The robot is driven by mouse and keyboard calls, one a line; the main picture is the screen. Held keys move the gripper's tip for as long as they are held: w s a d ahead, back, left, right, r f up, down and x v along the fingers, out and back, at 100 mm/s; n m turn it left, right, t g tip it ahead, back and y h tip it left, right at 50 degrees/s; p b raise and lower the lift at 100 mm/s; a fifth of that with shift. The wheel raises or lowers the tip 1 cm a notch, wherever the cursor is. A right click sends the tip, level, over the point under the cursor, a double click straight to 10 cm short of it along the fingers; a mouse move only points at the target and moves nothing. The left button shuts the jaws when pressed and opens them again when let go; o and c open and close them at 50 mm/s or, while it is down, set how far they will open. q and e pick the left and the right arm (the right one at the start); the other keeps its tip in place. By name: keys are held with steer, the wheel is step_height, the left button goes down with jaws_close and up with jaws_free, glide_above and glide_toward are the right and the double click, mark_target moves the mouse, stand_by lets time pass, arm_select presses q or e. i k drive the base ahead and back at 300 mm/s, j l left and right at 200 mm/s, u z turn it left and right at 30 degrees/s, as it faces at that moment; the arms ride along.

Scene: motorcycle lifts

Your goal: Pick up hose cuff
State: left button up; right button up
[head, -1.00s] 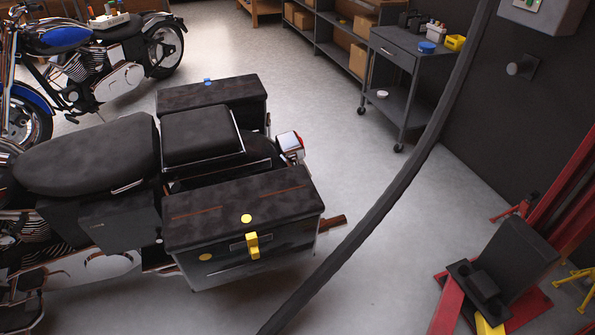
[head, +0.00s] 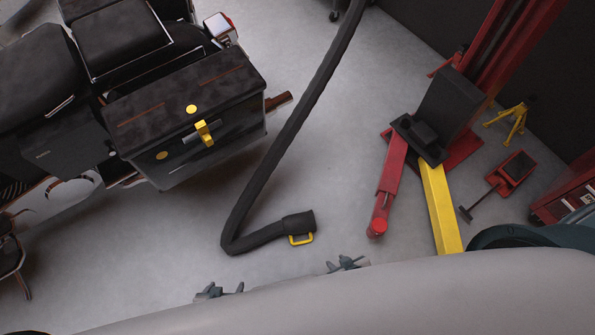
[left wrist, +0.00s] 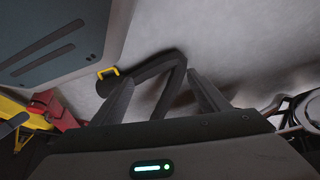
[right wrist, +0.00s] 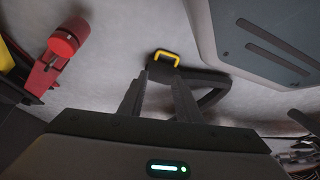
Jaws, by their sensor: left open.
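The hose cuff (head: 299,224) is a dark sleeve with a yellow handle at the end of a black hose (head: 268,190). It lies on the floor beyond my body in the head view. The cuff also shows in the left wrist view (left wrist: 106,73), left of the fingers, and in the right wrist view (right wrist: 160,62), just beyond the fingertips. My left gripper (head: 219,291) is open and empty, nearer to me than the cuff. My right gripper (head: 347,263) is nearer to the cuff but apart from it; its fingers look parted, with nothing seen between them.
A motorcycle with a black side case (head: 190,120) stands at left. A lift with a red arm (head: 390,180) and a yellow arm (head: 439,208) stands at right. A yellow stand (head: 509,120) and a red jack (head: 511,172) are farther right. Floor around the cuff is clear.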

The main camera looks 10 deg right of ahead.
mark_target(304, 222)
steer(key=k+l+z, duration=0.1)
steer(key=k+z, duration=0.2)
steer(key=k, duration=0.55)
